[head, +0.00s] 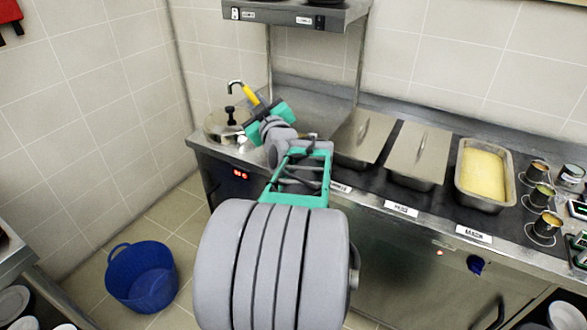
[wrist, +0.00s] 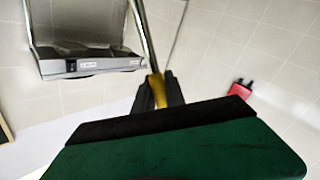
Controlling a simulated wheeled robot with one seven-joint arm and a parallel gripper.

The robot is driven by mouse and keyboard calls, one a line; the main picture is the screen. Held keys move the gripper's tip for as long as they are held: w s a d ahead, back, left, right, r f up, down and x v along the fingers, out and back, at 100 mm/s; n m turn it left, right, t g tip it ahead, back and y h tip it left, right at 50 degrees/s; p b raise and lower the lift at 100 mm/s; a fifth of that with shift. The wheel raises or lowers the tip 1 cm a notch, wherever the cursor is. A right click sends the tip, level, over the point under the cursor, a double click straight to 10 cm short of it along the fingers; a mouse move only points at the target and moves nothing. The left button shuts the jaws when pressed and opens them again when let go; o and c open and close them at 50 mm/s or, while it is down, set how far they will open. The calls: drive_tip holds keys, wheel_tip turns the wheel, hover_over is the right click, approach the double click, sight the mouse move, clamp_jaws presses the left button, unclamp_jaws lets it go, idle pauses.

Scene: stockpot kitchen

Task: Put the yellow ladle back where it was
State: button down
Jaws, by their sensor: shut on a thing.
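The yellow ladle (head: 250,95) has a yellow grip and a hooked metal upper end. My gripper (head: 260,108) is shut on its yellow grip and holds it tilted above the round steel pot with a lid (head: 226,124) at the back left of the counter. In the wrist view the ladle's yellow grip (wrist: 157,90) shows between the dark fingers, with its metal shaft running upward. The ladle's lower end is hidden behind my gripper and arm, so I cannot tell whether it is inside the pot.
A steel shelf (head: 300,14) hangs above the counter, with a post near my gripper. Lidded pans (head: 418,150) and an open yellow-filled pan (head: 484,175) lie to the right, with several small cups beyond. A blue bucket (head: 142,277) stands on the floor.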

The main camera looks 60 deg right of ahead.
drive_tip(key=s+d+r+g+h, duration=0.1)
drive_tip(key=s+d+r, duration=0.1)
drive_tip(key=s+d, duration=0.35)
drive_tip(key=w+d+f+p, duration=0.2)
drive_tip(key=w+d+f, duration=0.1)
drive_tip(key=w+f, duration=0.9)
drive_tip(key=shift+w+f+m, duration=0.3)
drive_tip(key=shift+f+m, duration=0.1)
drive_tip(key=shift+f, duration=0.1)
drive_tip(key=c, duration=1.4)
unclamp_jaws()
drive_tip(key=shift+p, duration=0.3)
drive_tip(key=shift+r, duration=0.1)
